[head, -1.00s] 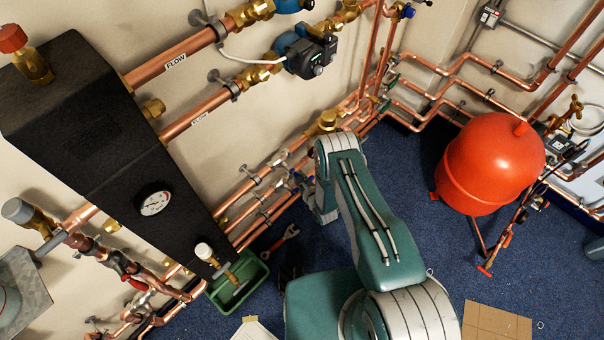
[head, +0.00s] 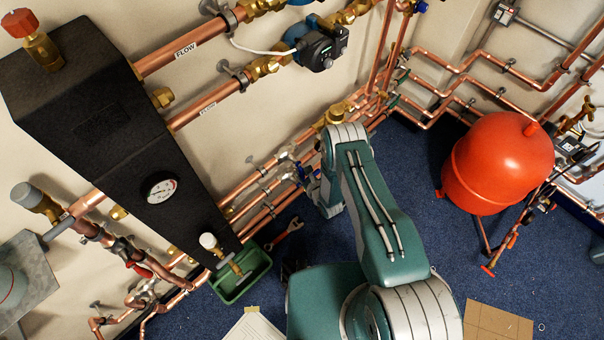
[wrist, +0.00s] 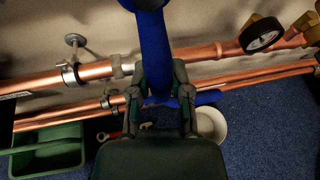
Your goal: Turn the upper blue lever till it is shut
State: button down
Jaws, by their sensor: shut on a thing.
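In the wrist view a blue lever (wrist: 152,35) runs down from the top edge to between the fingers of my gripper (wrist: 160,98). The fingers are closed on it, one on each side. A second blue piece (wrist: 208,98) lies crosswise behind the fingers and sticks out to the right; I cannot tell how the two join or overlap. In the head view small blue handles (head: 302,173) show at the lower pipes, just left of my wrist. My arm hides the fingertips there.
Copper pipes (wrist: 85,74) run along the wall behind the lever. A green tray (head: 240,279), a red wrench (head: 289,233) and a white round container (wrist: 211,125) are on the blue floor. A black boiler casing (head: 110,130) is at left; a red tank (head: 497,165) stands right.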

jog(key=c, duration=0.5)
grip_release()
jog(key=shift+a+f, duration=0.1)
jog(key=shift+c, duration=0.2)
jog(key=shift+s, duration=0.1)
jog(key=v, duration=1.2)
jog(key=shift+c, duration=0.3)
